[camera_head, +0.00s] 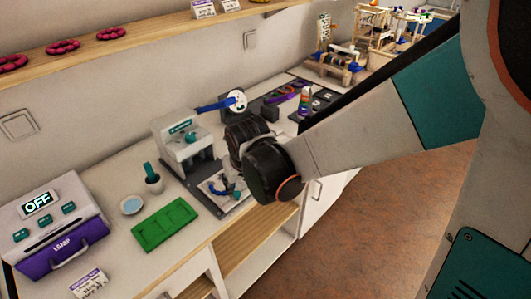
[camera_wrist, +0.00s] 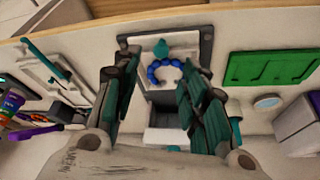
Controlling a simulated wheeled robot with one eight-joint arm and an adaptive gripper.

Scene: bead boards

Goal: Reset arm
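My gripper (camera_wrist: 161,100) is open in the wrist camera view, with one teal-padded finger on each side and nothing between the pads. Beyond the fingers, a ring of blue beads (camera_wrist: 153,73) lies on the grey base of a white and grey press-like device. A teal piece sits beside the ring. In the head view my arm reaches in from the right, and its dark wrist is beside the device (camera_head: 181,151). Blue and teal bits show on the device's pale plate there. My fingers cannot be made out clearly in that view.
A green tray (camera_head: 165,224), a small dish (camera_head: 131,205), a cup (camera_head: 153,184) and a purple lamp box (camera_head: 60,230) marked OFF stand on the counter. A wooden shelf (camera_head: 150,36) holds pink bead rings. Beading tools and looms stand farther back. The floor at right is clear.

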